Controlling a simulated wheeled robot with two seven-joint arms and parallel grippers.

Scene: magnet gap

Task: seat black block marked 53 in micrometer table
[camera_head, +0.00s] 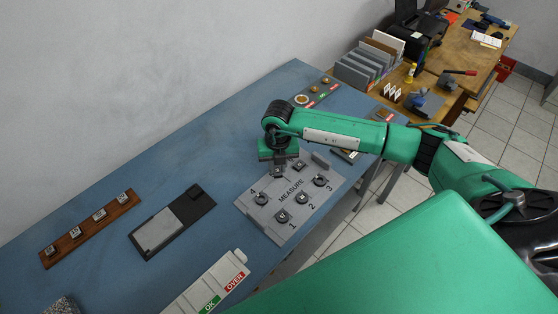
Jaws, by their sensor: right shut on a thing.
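My right gripper (278,165) points down at the far edge of the grey board marked MEASURE (245,205). It is shut on a small dark piece, mostly hidden by the gripper; I cannot read a mark on it. The board has several round dark seats with numbers 1 to 4 beside them, and some seats hold small pieces. I cannot tell whether the held piece touches the board. A black plate with a grey block (160,231) lies left of the board; I cannot tell which fixture is the micrometer table. My left gripper is not in view.
A wooden rack (74,239) with several small blocks lies at the left. A pale tray marked OK and OVER (205,285) is at the front edge. Upright panels (362,68) stand at the back right. Blue tabletop is clear between the rack and black plate.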

